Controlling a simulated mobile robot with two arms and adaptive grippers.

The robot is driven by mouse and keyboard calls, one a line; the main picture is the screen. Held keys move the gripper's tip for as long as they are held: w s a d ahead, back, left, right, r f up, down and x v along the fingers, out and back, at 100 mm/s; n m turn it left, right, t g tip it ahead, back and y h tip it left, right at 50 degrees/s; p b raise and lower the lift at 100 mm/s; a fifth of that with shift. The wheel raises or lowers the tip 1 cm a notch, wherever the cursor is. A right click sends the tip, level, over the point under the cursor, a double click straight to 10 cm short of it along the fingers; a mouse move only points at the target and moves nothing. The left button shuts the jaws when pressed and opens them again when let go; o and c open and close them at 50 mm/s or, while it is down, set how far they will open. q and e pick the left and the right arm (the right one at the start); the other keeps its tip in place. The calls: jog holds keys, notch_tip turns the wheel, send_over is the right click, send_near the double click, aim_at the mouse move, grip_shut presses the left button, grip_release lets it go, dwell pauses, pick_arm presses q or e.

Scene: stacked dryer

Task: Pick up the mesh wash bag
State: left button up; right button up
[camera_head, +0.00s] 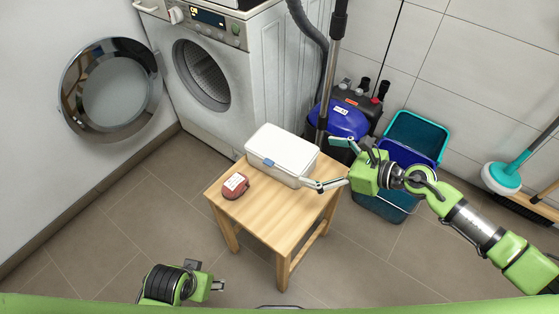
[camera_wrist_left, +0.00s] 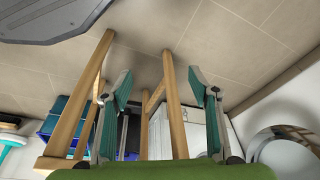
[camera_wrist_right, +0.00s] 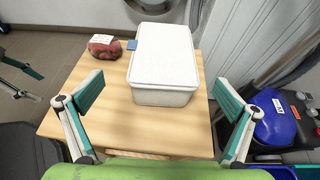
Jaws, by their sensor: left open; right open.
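The mesh wash bag appears to be the small dark red bundle with a white label (camera_head: 235,186) on the left part of the wooden stool (camera_head: 262,212). It also shows in the right wrist view (camera_wrist_right: 105,47), left of the white box. My right gripper (camera_head: 322,164) is open and empty at the stool's right side, near the box and apart from the bag. Its spread fingers show in the right wrist view (camera_wrist_right: 160,88). My left gripper (camera_head: 209,277) is open and empty, low in front of the stool; its left wrist view (camera_wrist_left: 163,95) shows the stool legs between and beside the fingers.
A white lidded box (camera_head: 282,150) stands beside the bag on the stool. Behind is a washing machine (camera_head: 205,75) with its round door (camera_head: 110,90) swung open. A blue vacuum cleaner (camera_head: 340,122) and blue-teal bins (camera_head: 415,135) stand at right. The stool's front is bare.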

aim_at(290, 154)
jog(key=x, duration=0.7)
jog(key=shift+w+a, duration=0.1)
jog(key=b+x, duration=0.1)
jog(key=x, duration=0.4)
pick_arm(q)
jog(key=v, duration=0.3)
jog(key=w+v, duration=0.1)
jog(key=v, duration=0.1)
jog(key=shift+r, duration=0.25)
pick_arm(e)
jog(key=c, duration=0.8)
